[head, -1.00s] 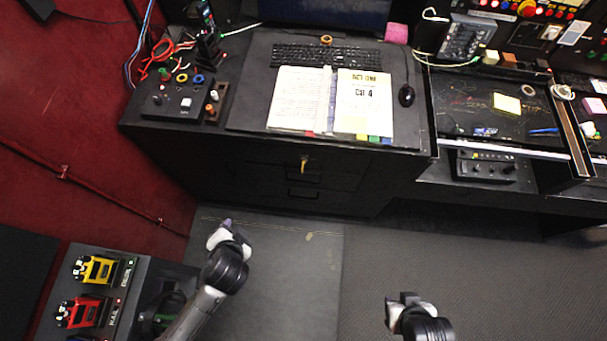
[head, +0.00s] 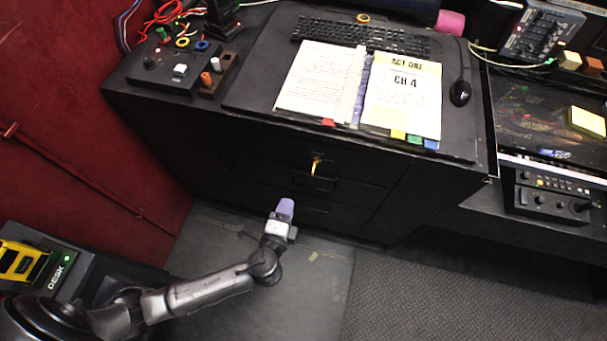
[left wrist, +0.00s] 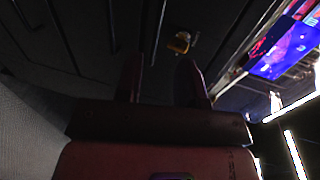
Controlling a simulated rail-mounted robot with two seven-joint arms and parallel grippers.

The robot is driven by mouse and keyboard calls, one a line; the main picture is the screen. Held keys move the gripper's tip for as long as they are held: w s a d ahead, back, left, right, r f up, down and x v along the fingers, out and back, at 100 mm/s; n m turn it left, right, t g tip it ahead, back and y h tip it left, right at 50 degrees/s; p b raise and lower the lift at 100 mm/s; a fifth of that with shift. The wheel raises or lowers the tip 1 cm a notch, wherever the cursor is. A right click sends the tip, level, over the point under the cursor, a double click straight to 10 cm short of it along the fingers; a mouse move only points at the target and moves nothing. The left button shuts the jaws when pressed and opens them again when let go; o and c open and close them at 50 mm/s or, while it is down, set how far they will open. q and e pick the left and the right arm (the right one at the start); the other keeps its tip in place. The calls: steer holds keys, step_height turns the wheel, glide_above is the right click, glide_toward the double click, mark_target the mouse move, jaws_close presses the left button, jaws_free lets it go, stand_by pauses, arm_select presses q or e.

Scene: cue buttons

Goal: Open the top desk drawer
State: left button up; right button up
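The black desk's drawer fronts (head: 260,165) face me below the desktop; their seams are hard to see in the dark. A small yellow key or tag (head: 316,162) hangs at the upper middle of the fronts, just above a dark handle (head: 317,183). The yellow piece also shows in the left wrist view (left wrist: 180,42), beyond the fingers. My left gripper (head: 285,207) is in front of and below the handle, apart from it in the head view. In the left wrist view its two fingers (left wrist: 163,82) stand apart with nothing between them. My right gripper is out of view.
An open script (head: 405,95), a keyboard (head: 360,38) and a mouse (head: 460,93) lie on the desktop. A switch box (head: 165,65) stands at its left. A side box with a yellow device (head: 20,262) is at lower left. The floor before the drawers is clear.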

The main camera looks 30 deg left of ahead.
mark_target(300, 173)
arm_select(q)
steer(key=b+x, duration=0.2)
steer(key=x, duration=1.1)
steer(key=shift+w+b, duration=0.35)
steer(key=shift+w, duration=0.05)
steer(key=shift+c, duration=0.2)
steer(key=c, duration=0.3)
jaws_close()
